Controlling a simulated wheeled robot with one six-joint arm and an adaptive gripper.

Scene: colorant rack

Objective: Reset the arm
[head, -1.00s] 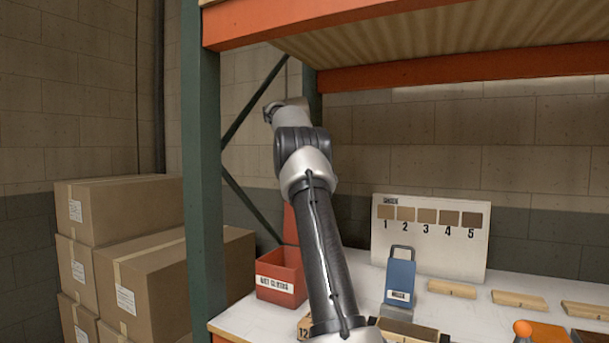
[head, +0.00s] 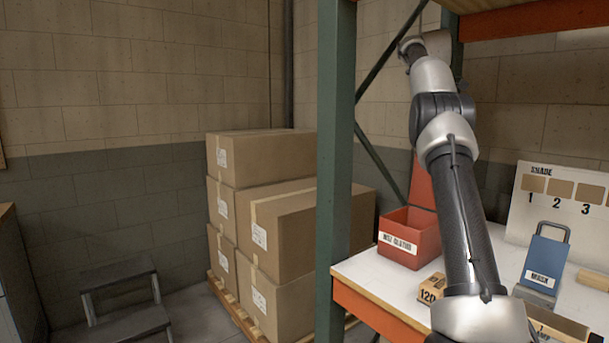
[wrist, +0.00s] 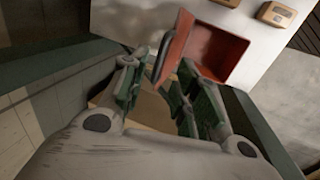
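My arm (head: 460,205) rises from the lower right of the head view, in front of the shelf, and bends near the top beside the green rack post. My gripper is not clearly seen there. In the wrist view my gripper (wrist: 162,88) is open, its two green-padded fingers apart with nothing held between them. A red open bin (wrist: 213,50) lies beyond the fingertips in that view. The same red bin (head: 409,240), with a white label, stands on the shelf left of my arm in the head view.
The green rack post (head: 337,170) stands close left of my arm. Stacked cardboard boxes (head: 290,235) are left of it, and a grey step stool (head: 122,285) is farther left. A blue holder (head: 543,262) and shade board (head: 530,215) stand right on the white shelf (head: 365,268).

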